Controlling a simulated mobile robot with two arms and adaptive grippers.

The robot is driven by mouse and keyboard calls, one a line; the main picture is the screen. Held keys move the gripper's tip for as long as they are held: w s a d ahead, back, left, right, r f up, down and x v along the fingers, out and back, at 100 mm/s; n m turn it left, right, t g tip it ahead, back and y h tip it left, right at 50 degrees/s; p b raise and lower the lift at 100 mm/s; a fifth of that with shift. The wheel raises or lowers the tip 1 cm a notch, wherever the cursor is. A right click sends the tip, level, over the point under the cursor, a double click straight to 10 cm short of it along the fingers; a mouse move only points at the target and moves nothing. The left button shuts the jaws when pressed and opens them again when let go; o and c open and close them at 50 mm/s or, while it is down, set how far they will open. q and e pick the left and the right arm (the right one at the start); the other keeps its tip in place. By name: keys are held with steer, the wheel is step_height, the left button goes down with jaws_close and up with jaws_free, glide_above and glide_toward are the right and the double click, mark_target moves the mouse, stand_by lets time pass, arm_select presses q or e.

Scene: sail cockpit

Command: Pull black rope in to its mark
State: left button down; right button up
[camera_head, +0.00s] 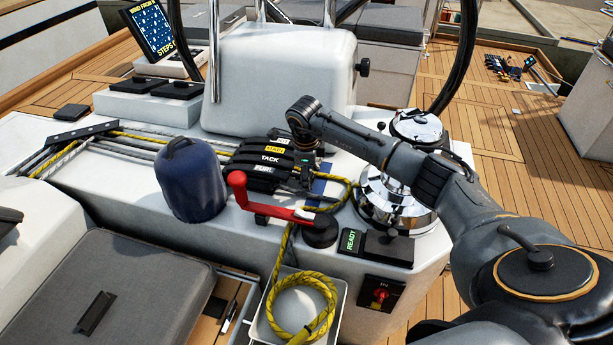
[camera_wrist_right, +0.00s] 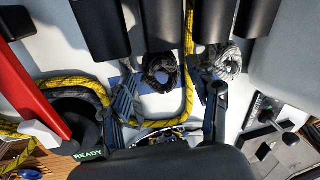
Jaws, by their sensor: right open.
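The black rope (camera_wrist_right: 160,72) shows in the right wrist view as a dark coil or end at the mouth of a black clutch (camera_wrist_right: 164,25). In the head view my gripper covers that spot. My right gripper (camera_head: 306,180) points down beside the labelled clutch bank (camera_head: 262,160). In the right wrist view its two fingers (camera_wrist_right: 169,98) are open, one on each side of the black rope, with nothing clamped. The yellow rope (camera_wrist_right: 189,60) also runs down between the fingers. A blue patch (camera_head: 319,187) lies on the deck close by. My left gripper is out of view.
A red winch handle (camera_head: 270,206) sits on a black winch (camera_head: 320,232) close to my gripper. A chrome winch (camera_head: 372,208), a READY panel (camera_head: 350,241) and a navy bag (camera_head: 190,180) stand nearby. Yellow rope lies coiled in a white bin (camera_head: 256,326).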

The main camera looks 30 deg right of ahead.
mark_target(333, 190)
steer(key=shift+w+d+f, duration=0.1)
steer(key=shift+w+f, duration=0.1)
steer(key=shift+f, duration=0.8)
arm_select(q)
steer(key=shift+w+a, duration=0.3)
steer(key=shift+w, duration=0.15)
arm_select(e)
jaws_close()
steer(key=s+d, duration=0.2)
steer(key=s, duration=0.1)
steer(key=s+d+p, duration=0.1)
steer(key=s+d, duration=0.2)
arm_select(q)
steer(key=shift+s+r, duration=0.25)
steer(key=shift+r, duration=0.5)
arm_select(e)
jaws_free()
steer(key=shift+d, duration=0.1)
